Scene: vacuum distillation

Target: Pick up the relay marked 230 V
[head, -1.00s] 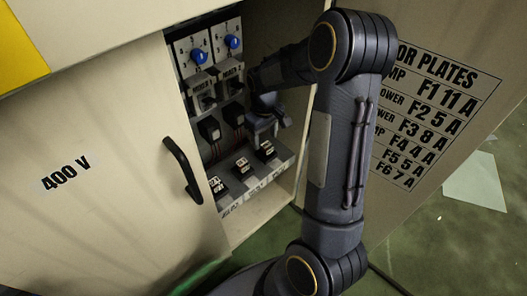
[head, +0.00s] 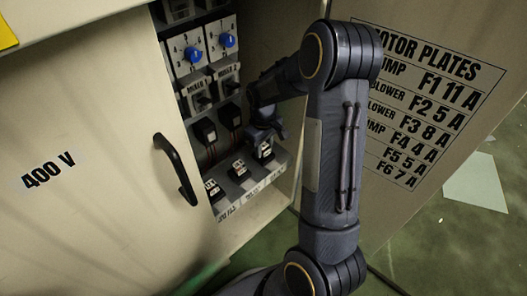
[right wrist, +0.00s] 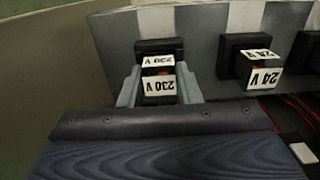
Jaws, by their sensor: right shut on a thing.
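The relay marked 230 V is a small dark block with white labels, seen upside down in the right wrist view (right wrist: 158,87). My right gripper (right wrist: 158,92) is shut on it, one grey finger on each side. The relay stands at its dark socket (right wrist: 158,46) on the grey shelf; I cannot tell a gap between them. In the head view it is the rightmost relay (head: 265,152) of the row, partly hidden by my right gripper (head: 266,140). A relay marked 24 V (right wrist: 262,70) sits beside it, clear of the fingers. My left gripper is not in view.
The cabinet's left door (head: 95,190), marked 400 V, has a black handle (head: 177,168). The right door (head: 425,110) carries a motor plates list. Above the relays are blue knobs (head: 227,40), black switches and fuse-like blocks (head: 205,132) with red wires. The cabinet walls are close around my arm.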

